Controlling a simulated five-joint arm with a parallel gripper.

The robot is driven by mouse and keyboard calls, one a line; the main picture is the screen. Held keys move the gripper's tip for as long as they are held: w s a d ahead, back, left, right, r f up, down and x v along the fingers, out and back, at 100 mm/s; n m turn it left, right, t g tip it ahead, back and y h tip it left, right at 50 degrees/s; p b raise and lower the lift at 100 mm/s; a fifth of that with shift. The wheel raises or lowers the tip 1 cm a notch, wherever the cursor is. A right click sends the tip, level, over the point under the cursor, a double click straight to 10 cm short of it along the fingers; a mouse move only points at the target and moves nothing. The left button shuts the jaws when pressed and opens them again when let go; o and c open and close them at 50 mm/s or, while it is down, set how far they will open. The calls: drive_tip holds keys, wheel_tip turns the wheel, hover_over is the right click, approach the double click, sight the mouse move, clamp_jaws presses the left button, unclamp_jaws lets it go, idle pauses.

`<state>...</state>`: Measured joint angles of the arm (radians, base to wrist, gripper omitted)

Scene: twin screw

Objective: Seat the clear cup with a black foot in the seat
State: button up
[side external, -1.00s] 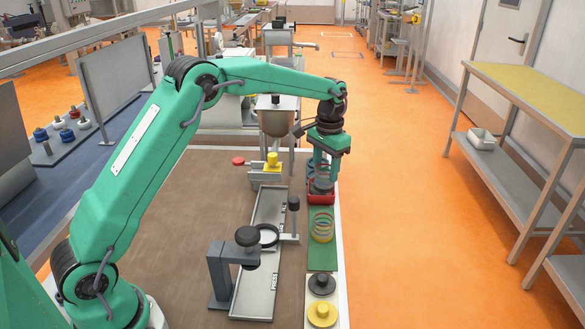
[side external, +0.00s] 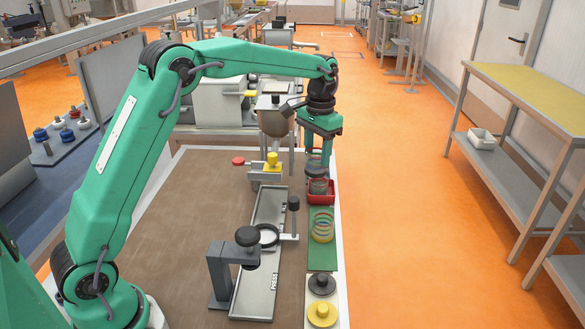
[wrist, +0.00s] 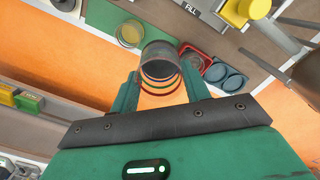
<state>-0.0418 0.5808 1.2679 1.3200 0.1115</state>
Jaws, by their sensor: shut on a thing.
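My gripper (side external: 317,172) is shut on a clear cup (wrist: 160,62), which sits between its two fingers (wrist: 158,92). Coloured rings show through the cup's wall, and its far end looks dark grey in the wrist view. In the side external view the cup hangs over or just at the red tray (side external: 331,199); I cannot tell if its lower end is clear of the tray. A long grey fixture (side external: 252,290) marked PRESS lies on the table to the left, with a dark ring (side external: 268,226) above it. I cannot tell which part is the seat.
A black knobbed part (side external: 321,284) and a yellow one (side external: 322,315) sit in front. A post with a black knob (side external: 248,236) rises beside the fixture. A hopper (side external: 277,118) stands behind.

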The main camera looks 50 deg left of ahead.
drive_tip(key=s+a, duration=0.2)
drive_tip(key=s, duration=1.4)
wheel_tip(320, 180, down, 7)
drive_tip(key=shift+w, duration=0.2)
drive_tip(key=shift+f, duration=0.1)
drive_tip(key=shift+f, duration=2.2)
drive_tip(key=shift+f, duration=1.2)
idle(0.4)
idle(0.4)
drive_tip(key=o, duration=1.6)
